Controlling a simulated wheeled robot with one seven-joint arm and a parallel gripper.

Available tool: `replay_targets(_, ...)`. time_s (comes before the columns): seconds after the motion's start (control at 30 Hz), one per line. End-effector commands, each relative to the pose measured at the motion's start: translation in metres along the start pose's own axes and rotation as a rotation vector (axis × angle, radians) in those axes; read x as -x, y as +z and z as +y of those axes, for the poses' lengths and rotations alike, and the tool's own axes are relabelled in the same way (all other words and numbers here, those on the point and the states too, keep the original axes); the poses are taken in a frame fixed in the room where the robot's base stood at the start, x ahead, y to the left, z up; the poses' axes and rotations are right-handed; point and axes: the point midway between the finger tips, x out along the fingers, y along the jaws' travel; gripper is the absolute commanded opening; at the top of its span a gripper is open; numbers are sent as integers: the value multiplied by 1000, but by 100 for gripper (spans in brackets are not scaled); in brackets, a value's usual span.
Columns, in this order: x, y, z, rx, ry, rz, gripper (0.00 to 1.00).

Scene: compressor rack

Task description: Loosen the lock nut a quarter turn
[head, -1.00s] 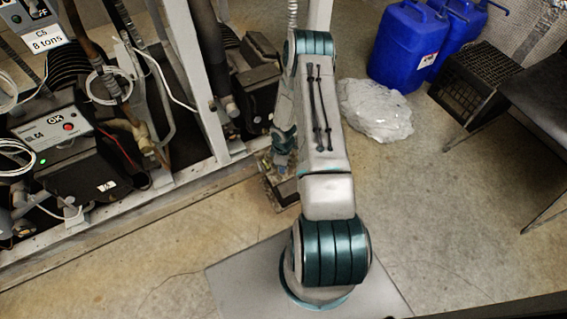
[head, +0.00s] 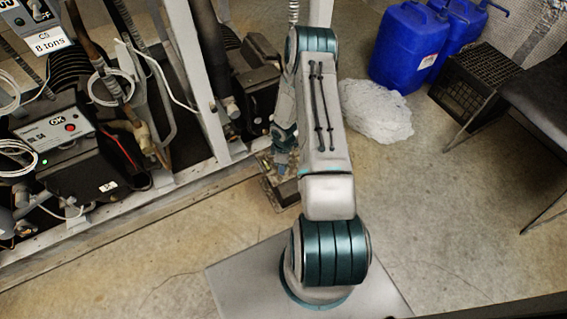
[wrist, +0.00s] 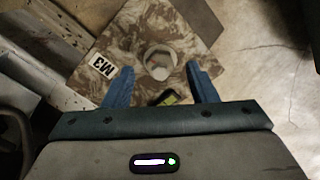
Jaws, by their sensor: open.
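The lock nut (wrist: 160,64) shows in the wrist view as a pale ring-like nut with a grey centre. It sits on a brown, mottled square plate (wrist: 125,40) that carries a white label reading M3 (wrist: 103,66). My gripper (wrist: 163,75) is open, its two blue fingers apart on either side of the picture's middle. The nut appears between and slightly beyond the fingertips, with no contact visible. In the head view my gripper (head: 282,168) points down over the dark-edged plate (head: 270,190), and the nut is hidden there.
The grey rack frame (head: 190,90) with compressors stands at left. A crumpled plastic bag (head: 377,110), blue canisters (head: 408,45) and a black crate (head: 475,80) are at right. Front floor is clear.

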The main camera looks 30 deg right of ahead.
Motion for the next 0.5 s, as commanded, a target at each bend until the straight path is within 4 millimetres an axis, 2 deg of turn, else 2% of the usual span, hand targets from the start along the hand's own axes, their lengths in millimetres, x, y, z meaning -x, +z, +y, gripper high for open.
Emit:
replay_targets(0.03, 15, 0, 1, -1, 2, 0, 52)
replay_targets(0.3, 78, 0, 1, 0, 3, 1, 52)
replay_targets(0.5, 111, -1, 0, 1, 2, 1, 52)
